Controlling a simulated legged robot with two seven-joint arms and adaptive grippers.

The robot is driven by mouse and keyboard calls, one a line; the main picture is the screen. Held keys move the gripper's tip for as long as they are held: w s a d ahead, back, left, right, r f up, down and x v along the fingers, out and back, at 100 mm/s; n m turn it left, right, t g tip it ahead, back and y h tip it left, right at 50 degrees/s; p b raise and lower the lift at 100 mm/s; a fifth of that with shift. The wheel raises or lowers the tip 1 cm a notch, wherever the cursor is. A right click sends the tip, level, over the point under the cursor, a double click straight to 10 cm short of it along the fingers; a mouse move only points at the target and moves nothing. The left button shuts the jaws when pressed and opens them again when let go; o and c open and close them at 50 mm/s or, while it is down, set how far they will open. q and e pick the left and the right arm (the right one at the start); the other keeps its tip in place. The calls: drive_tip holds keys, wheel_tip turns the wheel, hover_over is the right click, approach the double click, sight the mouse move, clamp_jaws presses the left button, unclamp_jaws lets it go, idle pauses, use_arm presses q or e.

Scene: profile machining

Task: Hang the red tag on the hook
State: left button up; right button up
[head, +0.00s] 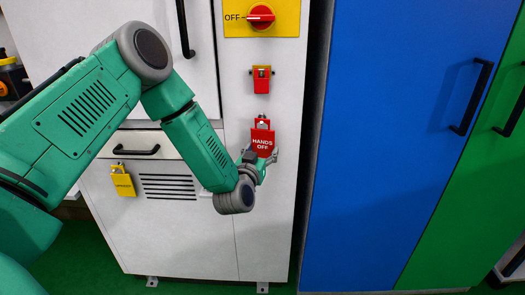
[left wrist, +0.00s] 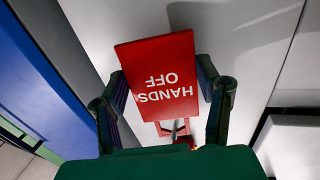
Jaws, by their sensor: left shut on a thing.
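The red tag (head: 263,143), lettered "HANDS OFF", is at the white cabinet front, below a red fitting. It also shows in the left wrist view (left wrist: 158,72), upside down and tilted. My left gripper (head: 262,160) is shut on it, with one finger on each side in the left wrist view (left wrist: 165,98). A small red piece with a metal part (head: 262,123) shows at the tag's top edge; I cannot tell whether this is the hook or whether the tag hangs on it. My right gripper is not in view.
Above the tag are a red fitting (head: 261,80) and a red rotary switch (head: 260,17) on a yellow plate. A yellow padlock (head: 123,182) hangs at the lower left. A blue cabinet door (head: 390,150) with a black handle stands to the right.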

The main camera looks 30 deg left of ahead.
use_arm(q)
drive_tip(key=shift+a+f, duration=0.2)
drive_tip(key=shift+a, duration=0.15)
drive_tip(key=o, duration=1.6)
drive_tip(key=shift+d, duration=0.1)
drive_tip(key=shift+r, duration=0.1)
